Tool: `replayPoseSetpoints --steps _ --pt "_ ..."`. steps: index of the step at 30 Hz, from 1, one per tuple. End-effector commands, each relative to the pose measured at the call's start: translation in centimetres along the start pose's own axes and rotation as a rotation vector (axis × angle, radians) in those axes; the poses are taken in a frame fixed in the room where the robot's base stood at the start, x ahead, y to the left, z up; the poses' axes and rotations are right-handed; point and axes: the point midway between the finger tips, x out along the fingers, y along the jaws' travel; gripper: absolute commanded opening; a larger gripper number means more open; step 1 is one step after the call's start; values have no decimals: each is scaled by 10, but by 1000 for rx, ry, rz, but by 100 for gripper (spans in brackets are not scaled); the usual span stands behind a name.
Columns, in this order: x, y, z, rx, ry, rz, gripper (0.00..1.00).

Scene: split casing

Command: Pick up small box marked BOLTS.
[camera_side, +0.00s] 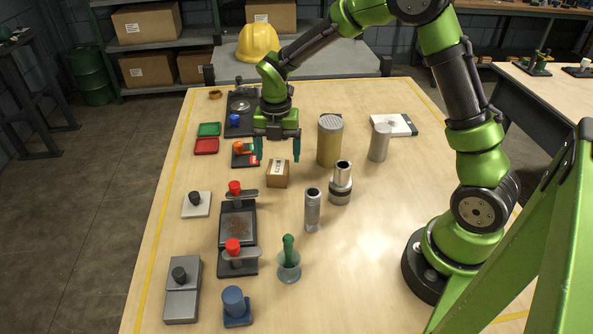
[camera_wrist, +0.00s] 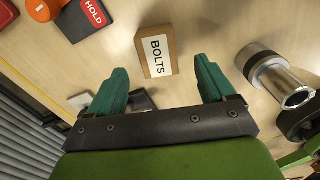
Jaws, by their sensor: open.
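The small brown box marked BOLTS (camera_side: 277,176) stands on the wooden table near its middle, with a white label on it. In the wrist view the box (camera_wrist: 148,65) lies ahead of the fingertips, and its label reads BOLTS. My gripper (camera_side: 277,155) is above the box in the side view, with its green fingers apart. In the wrist view the two fingers of my gripper (camera_wrist: 158,80) are spread wide, with nothing between them. The box appears to be free of the fingers.
A yellow cylinder (camera_side: 329,142) and metal cylinders (camera_side: 341,184) (camera_side: 312,210) stand right of the box. A dark fixture with red knobs (camera_side: 238,226) lies in front-left. A HOLD block (camera_wrist: 83,17) with an orange knob is nearby. Bare table lies at the front right.

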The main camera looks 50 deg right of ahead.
Motion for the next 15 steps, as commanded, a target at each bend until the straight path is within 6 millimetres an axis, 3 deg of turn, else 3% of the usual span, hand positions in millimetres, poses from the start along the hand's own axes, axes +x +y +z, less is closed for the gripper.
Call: replayPoseSetpoints --steps 5,15 --pt "12 0 0 1 1 0 83" --pt "56 2 1 0 1 0 83"
